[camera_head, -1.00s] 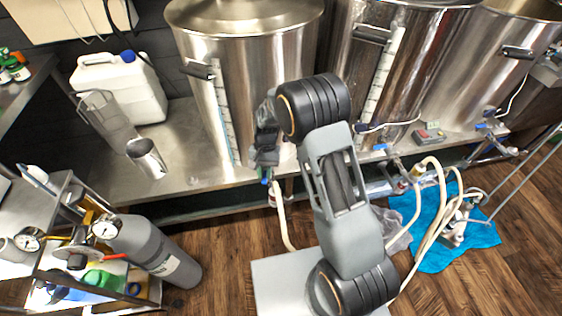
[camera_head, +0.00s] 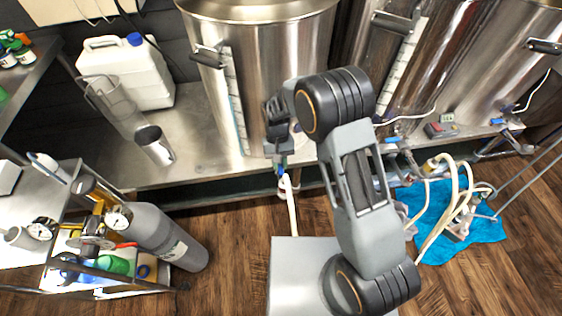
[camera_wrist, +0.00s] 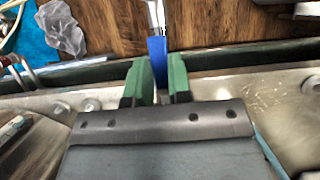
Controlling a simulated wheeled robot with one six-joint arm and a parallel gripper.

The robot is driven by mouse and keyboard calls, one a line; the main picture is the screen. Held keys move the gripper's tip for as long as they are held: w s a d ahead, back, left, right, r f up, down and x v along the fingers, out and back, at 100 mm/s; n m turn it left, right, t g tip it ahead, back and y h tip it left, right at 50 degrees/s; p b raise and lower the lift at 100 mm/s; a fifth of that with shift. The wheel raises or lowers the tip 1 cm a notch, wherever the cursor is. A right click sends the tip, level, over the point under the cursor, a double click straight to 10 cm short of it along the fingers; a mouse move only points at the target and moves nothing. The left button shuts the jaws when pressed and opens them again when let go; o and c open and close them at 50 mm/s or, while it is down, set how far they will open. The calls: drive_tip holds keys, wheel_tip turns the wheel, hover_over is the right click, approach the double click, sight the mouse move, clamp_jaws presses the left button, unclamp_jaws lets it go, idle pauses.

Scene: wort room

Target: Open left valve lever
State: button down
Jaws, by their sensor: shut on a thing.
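The left valve's blue lever (camera_wrist: 157,55) shows in the wrist view, lying between the green fingertips of my gripper (camera_wrist: 157,78). My gripper is shut on this lever. In the head view my gripper (camera_head: 279,158) is at the bottom front of the left steel kettle (camera_head: 285,60), just above a pale hose (camera_head: 291,205). The gripper and wrist mostly hide the valve there, so its exact angle is unclear.
More blue valve levers show at the middle kettle (camera_head: 392,141) and the right kettle (camera_head: 498,121). Hoses lie over a blue cloth (camera_head: 485,232).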

sight(281, 167)
drive_tip(key=shift+w, duration=0.1)
drive_tip(key=c, duration=1)
unclamp_jaws()
drive_tip(key=shift+c, duration=0.2)
drive_tip(key=shift+r, duration=0.55)
drive_tip(key=r, duration=0.3)
drive_tip(key=shift+s+d+p, duration=0.1)
drive_tip(key=shift+s+p, duration=0.2)
drive_tip(key=shift+p, duration=0.05)
drive_tip(key=s+d+r+p, duration=0.1)
drive_tip(key=s+d+r, duration=0.4)
drive_tip(key=s+r, duration=0.4)
drive_tip(key=s, duration=0.3)
drive_tip(key=shift+s+d, duration=0.15)
drive_tip(key=shift+s, duration=0.1)
